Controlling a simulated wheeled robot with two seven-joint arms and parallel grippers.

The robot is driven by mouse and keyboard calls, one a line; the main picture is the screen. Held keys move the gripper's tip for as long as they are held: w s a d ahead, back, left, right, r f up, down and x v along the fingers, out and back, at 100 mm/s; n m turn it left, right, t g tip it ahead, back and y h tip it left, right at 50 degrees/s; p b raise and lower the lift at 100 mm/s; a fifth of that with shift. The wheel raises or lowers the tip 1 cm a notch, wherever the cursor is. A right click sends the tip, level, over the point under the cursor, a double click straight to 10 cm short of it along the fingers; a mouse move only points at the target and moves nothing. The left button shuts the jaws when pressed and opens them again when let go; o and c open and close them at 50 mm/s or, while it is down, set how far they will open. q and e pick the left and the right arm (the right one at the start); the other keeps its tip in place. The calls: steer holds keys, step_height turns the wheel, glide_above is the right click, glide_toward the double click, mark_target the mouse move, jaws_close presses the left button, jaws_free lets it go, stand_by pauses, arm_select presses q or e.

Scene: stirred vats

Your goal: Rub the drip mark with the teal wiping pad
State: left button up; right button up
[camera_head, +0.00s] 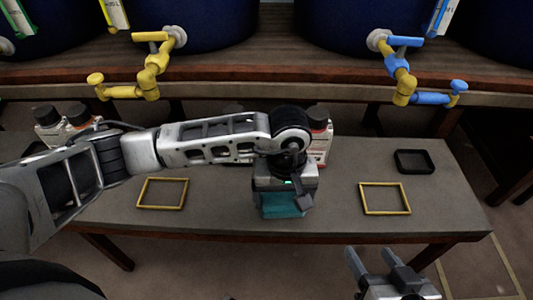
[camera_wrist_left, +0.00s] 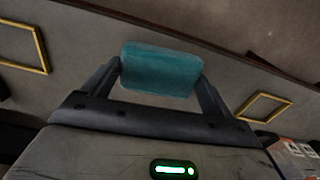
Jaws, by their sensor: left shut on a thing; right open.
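My left gripper (camera_head: 284,203) is shut on the teal wiping pad (camera_head: 280,208), which it holds over the middle of the low table (camera_head: 240,215) near its front edge. In the left wrist view the pad (camera_wrist_left: 160,68) sits between the two fingers of the gripper (camera_wrist_left: 160,82). Whether the pad touches the table top is not clear. I cannot make out a drip mark in either view; my left arm covers part of the table. My right gripper (camera_head: 371,256) is open and empty, in front of the table's front edge at the lower right.
Yellow rectangular frames lie left (camera_head: 163,193) and right (camera_head: 385,198) on the table. A small black tray (camera_head: 413,161) is at the right. A red-and-white bottle (camera_head: 321,137) stands behind my left wrist; others (camera_head: 50,125) stand far left. Taps (camera_head: 150,78) overhang behind.

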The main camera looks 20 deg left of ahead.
arm_select(q)
step_height(320, 180, up, 2)
steer(key=shift+p, duration=0.4)
steer(key=shift+r, duration=0.1)
arm_select(e)
steer(key=shift+s+d+f+g+h, duration=0.1)
steer(key=shift+d+f+g+h, duration=0.2)
steer(key=shift+f+g, duration=0.3)
steer(key=shift+a, duration=0.1)
